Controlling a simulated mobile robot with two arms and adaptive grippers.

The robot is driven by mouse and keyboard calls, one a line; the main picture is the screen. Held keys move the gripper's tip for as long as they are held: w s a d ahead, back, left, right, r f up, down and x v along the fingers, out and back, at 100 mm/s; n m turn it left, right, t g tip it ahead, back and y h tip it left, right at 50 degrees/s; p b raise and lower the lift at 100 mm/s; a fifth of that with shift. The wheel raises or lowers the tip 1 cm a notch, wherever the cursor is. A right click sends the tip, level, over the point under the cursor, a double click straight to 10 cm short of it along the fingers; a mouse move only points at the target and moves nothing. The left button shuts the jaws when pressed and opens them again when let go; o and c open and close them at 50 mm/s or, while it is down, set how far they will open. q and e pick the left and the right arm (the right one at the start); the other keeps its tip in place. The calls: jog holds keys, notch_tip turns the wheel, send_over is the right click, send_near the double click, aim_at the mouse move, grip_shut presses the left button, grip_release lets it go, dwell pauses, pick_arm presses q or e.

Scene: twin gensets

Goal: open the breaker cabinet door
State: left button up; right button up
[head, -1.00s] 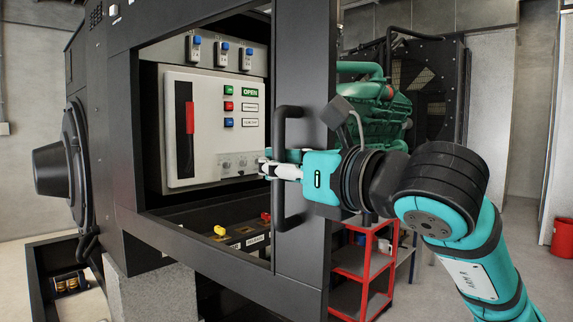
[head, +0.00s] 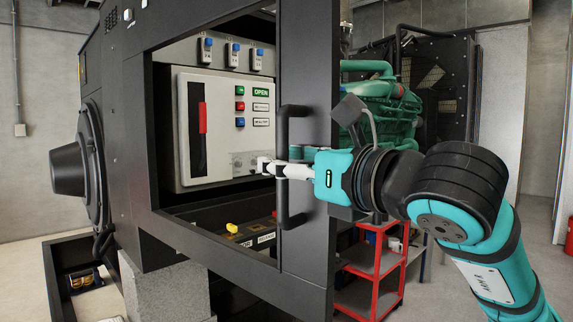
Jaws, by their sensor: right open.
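The breaker cabinet (head: 135,140) is a large black housing on the left. A black post (head: 308,215) with a vertical black bar handle (head: 283,130) stands at its right side. Through the large framed opening I see a light grey breaker (head: 220,165) with green, red and blue buttons. My right gripper (head: 268,168) is open at the handle's middle height. Its pale finger crosses in front of the bar, and the tip shows to the left of it. Whether it touches the bar I cannot tell. My left gripper is out of view.
A red shelf trolley (head: 375,265) stands behind the post, right of it. A green engine (head: 390,110) and a dark radiator (head: 445,85) are further back. A red bin (head: 569,238) is at the right edge. A grey block (head: 165,290) is under the cabinet.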

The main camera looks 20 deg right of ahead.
jog(key=shift+w+a, duration=0.2)
jog(key=shift+s, duration=0.15)
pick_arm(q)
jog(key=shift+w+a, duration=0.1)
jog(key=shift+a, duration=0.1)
pick_arm(e)
jog(key=v, duration=1.1)
jog(key=shift+s+d, duration=0.2)
jog(key=shift+s, duration=0.15)
